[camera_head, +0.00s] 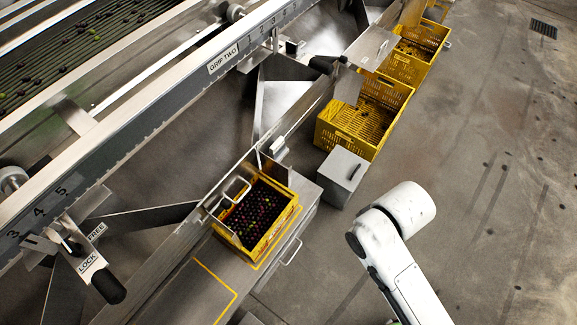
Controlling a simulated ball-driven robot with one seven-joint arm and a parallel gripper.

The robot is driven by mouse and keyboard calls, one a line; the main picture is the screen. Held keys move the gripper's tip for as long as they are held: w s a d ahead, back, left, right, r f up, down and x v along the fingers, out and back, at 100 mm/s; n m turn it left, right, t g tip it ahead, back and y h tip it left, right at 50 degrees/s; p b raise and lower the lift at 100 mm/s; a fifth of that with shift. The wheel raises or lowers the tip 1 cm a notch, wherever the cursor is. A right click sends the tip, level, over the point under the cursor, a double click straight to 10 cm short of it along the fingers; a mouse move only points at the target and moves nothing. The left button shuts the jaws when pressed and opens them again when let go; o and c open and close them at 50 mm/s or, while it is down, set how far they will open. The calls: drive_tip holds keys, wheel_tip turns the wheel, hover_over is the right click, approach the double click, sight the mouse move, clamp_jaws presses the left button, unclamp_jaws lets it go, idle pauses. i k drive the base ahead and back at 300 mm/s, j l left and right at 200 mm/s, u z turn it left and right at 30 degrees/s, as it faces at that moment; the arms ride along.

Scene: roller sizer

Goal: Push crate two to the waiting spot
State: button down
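A yellow crate (276,235) filled with dark purple and some green olives stands upright on a metal ledge (165,297) below the sizer. It appears to be crate two, but I see no number on it. Yellow lines border the crate's near right side. A separate yellow outline (226,289) is painted on the bare ledge to the lower left, apart from the crate; it may be the waiting spot. White links of my arm show at the lower right, clear of the crate. My gripper is not in view.
A handle (291,251) sticks out from the ledge front. A black-knobbed FREE/LOCK lever (108,286) hangs at left. Floor (500,190) at right is clear.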

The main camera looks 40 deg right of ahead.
sight(260, 215)
drive_tip(key=i+l+u, duration=0.2)
drive_tip(key=l+u, duration=0.15)
drive_tip(key=l, duration=1.05)
drive_tip(key=l+u, duration=0.35)
drive_tip(key=l, duration=1.05)
drive_tip(key=i+l+u, duration=0.25)
drive_tip(key=l, duration=0.6)
drive_tip(key=l+u, duration=0.25)
drive_tip(key=l, duration=0.55)
drive_tip(key=i+l, duration=0.15)
drive_tip(key=l, duration=0.15)
drive_tip(key=i+l+u, duration=0.1)
drive_tip(key=l, duration=0.2)
drive_tip(key=i, duration=0.05)
